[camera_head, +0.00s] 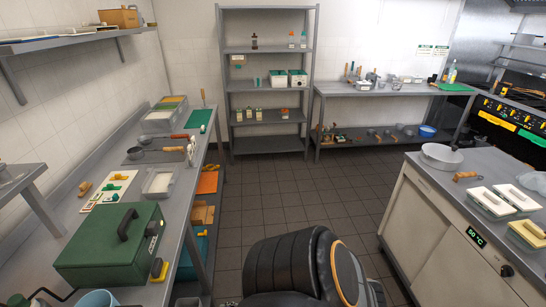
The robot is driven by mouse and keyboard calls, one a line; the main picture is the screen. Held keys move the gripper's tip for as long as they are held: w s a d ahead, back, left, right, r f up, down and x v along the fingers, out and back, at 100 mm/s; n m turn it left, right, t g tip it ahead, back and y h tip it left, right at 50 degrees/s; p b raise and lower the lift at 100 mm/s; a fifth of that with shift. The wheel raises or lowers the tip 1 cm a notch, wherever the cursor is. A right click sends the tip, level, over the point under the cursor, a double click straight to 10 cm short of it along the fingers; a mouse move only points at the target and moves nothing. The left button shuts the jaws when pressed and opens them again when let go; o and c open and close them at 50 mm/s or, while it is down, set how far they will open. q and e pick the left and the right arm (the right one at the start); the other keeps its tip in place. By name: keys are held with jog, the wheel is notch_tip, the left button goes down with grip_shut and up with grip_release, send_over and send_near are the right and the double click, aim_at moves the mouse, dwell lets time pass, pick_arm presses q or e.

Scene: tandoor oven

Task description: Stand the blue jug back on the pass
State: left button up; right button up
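A light blue round vessel (98,299), perhaps the blue jug, shows at the bottom left on the near end of the left steel counter (142,292). The frame's lower edge cuts it off, so its handle, spout and whether it stands upright cannot be told. No surface is marked as the pass; the cabinet with a 50 °C display (458,215) on the right has a steel top. A black rounded link of my own arm fills the bottom middle. Neither gripper's fingers can be seen.
A green metal box (110,242) stands on the left counter just behind the blue vessel. A metal bowl (441,156) and lidded containers (504,200) occupy the right cabinet top. The tiled floor (290,195) between the counters is clear. A rack (267,80) stands at the back.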

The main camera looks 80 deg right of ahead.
jog(key=s+a+f+g, duration=0.4)
jog(key=s+a+f, duration=0.1)
jog(key=s+f, duration=0.4)
jog(key=s+a+f+g, duration=0.4)
jog(key=s+f+g, duration=0.1)
jog(key=s+f, duration=0.5)
jog(key=shift+s+a+m+g, duration=0.3)
jog(key=shift+s+a+m, duration=0.1)
jog(key=shift+s, duration=0.2)
jog(key=shift+f+b, duration=0.95)
jog(key=shift+b, duration=0.05)
